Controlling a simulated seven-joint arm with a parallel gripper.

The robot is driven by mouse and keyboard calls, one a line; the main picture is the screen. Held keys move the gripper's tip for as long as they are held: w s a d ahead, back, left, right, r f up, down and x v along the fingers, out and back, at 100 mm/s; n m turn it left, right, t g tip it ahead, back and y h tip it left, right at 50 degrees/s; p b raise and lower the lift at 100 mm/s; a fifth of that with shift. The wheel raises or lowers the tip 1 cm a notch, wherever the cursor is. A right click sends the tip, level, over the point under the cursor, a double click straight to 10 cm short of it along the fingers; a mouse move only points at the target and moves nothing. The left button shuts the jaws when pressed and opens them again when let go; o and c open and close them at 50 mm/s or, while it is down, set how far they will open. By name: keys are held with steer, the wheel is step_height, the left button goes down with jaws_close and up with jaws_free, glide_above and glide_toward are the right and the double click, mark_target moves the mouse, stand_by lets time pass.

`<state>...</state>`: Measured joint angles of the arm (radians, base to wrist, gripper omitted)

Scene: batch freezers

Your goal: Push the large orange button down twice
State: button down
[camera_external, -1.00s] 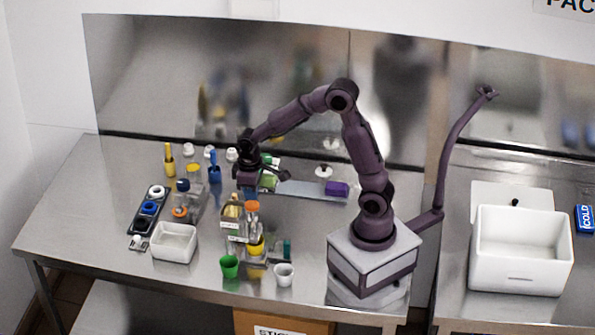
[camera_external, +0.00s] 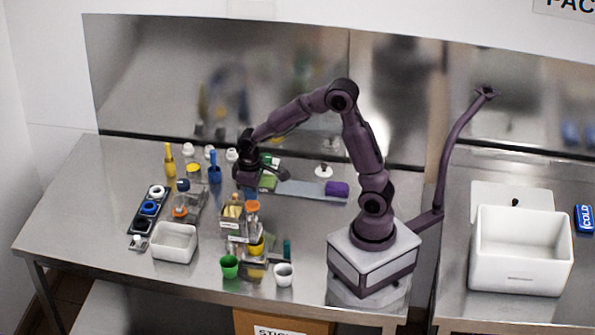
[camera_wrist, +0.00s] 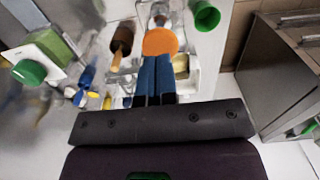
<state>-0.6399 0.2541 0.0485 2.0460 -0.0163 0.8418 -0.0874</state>
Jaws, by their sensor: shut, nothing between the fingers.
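The large orange button (camera_wrist: 160,41) shows as a round orange disc in the wrist view, just beyond my fingertips. In the external view the orange top (camera_external: 252,206) stands among the bottles and boxes in the middle of the table. My gripper (camera_wrist: 155,60) has its blue fingers side by side, shut with nothing between them. In the wrist view the tips overlap the near edge of the disc; I cannot tell whether they touch it. In the external view my gripper (camera_external: 249,188) is just behind and above the orange top.
A green cup (camera_external: 229,266) and a white cup (camera_external: 284,274) stand at the front. A white bin (camera_external: 174,243) and a black rack (camera_external: 148,215) with rings are to the left. Bottles crowd close around the orange top. The table's front right is clearer.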

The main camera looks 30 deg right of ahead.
mark_target(252, 204)
steer(key=shift+f, duration=0.15)
steer(key=shift+f, duration=2.1)
stand_by(0.4)
steer(key=shift+r, duration=2.25)
steer(key=shift+f, duration=0.15)
